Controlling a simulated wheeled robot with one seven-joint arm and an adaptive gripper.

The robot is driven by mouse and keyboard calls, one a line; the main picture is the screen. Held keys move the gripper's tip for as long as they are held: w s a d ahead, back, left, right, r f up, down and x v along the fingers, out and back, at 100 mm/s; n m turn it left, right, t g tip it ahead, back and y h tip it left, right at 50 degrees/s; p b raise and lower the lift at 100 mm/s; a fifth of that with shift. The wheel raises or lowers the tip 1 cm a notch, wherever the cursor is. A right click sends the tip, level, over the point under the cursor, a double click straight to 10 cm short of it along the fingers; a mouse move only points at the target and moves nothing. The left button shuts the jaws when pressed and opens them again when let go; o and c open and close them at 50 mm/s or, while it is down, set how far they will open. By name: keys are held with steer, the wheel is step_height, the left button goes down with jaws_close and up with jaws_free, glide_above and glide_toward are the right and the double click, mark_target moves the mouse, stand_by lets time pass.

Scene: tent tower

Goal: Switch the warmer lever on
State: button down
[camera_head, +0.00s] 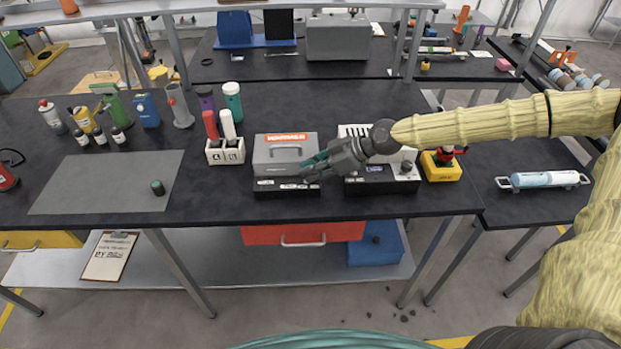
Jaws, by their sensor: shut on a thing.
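The warmer (270,158) is a grey box with an orange label on its upper part and a curved handle on its front. It stands behind a low black panel (270,188) near the front edge of the dark bench. My gripper (308,169) reaches in from the right, with its fingertips at the right front of the warmer, just above the panel. It is shut on what appears to be the warmer lever; the fingers hide the lever, so its position cannot be told.
A black-fronted device with knobs (385,182) stands close right of my gripper, beside a yellow box with a red top (441,165). A white holder (225,153) with tubes stands left of the warmer. A grey mat (100,185) leaves free room at the left.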

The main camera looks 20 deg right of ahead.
steer(key=shift+d+y+b, duration=0.25)
steer(key=shift+y+b, duration=0.15)
steer(key=shift+b, duration=1.3)
steer(key=c, duration=1.7)
jaws_free()
steer(key=shift+s+v, duration=0.2)
steer(key=shift+v, duration=5.8)
steer(key=shift+f, duration=0.15)
